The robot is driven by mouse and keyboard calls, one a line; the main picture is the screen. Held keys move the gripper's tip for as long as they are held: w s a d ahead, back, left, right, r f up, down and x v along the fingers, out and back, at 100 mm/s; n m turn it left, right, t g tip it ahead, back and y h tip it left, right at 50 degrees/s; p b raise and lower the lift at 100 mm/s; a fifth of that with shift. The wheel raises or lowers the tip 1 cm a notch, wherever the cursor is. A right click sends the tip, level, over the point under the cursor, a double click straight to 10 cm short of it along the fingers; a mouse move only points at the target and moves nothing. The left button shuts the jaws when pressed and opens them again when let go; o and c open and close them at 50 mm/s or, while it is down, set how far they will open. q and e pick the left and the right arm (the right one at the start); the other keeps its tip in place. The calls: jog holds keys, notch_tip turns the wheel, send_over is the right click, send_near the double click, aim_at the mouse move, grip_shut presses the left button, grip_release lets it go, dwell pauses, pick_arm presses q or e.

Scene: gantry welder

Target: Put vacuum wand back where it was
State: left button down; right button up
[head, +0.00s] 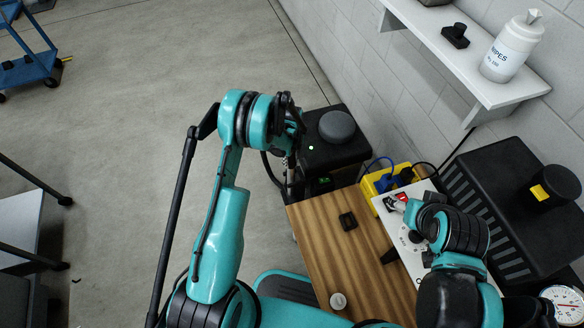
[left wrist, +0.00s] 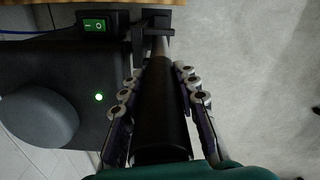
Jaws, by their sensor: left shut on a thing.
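The vacuum wand (left wrist: 160,115) is a thick black tube in the left wrist view. My left gripper (left wrist: 160,82) is shut around it, one finger on each side. The wand's far end lies close to a black bracket (left wrist: 155,20) on the side of the vacuum unit; I cannot tell whether it is seated. In the head view my left gripper (head: 290,125) is beside the dark vacuum unit (head: 340,155), with its fingers mostly hidden. My right gripper (head: 398,203) is over the white control panel, and its fingers are too small to read.
A black ribbed machine (head: 505,190) and a wall shelf (head: 460,60) with a wipes tub (head: 512,48) are at the right. Open floor lies left.

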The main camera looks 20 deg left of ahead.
aim_at(292, 167)
pick_arm(q)
notch_tip(292, 167, down, 5)
jog(key=b, duration=0.2)
jog(key=shift+f+b, duration=0.2)
jog(key=shift+b, duration=0.2)
pick_arm(e)
notch_tip(292, 167, down, 3)
pick_arm(q)
jog(key=shift+w+d+f, duration=0.1)
jog(key=shift+d+f, duration=0.05)
pick_arm(e)
jog(key=shift+f, duration=0.2)
pick_arm(q)
jog(key=shift+r, duration=0.2)
pick_arm(e)
jog(key=shift+r, duration=0.15)
pick_arm(q)
jog(key=shift+f, duration=0.15)
jog(key=c, duration=1.1)
grip_release()
jog(key=shift+c, duration=0.2)
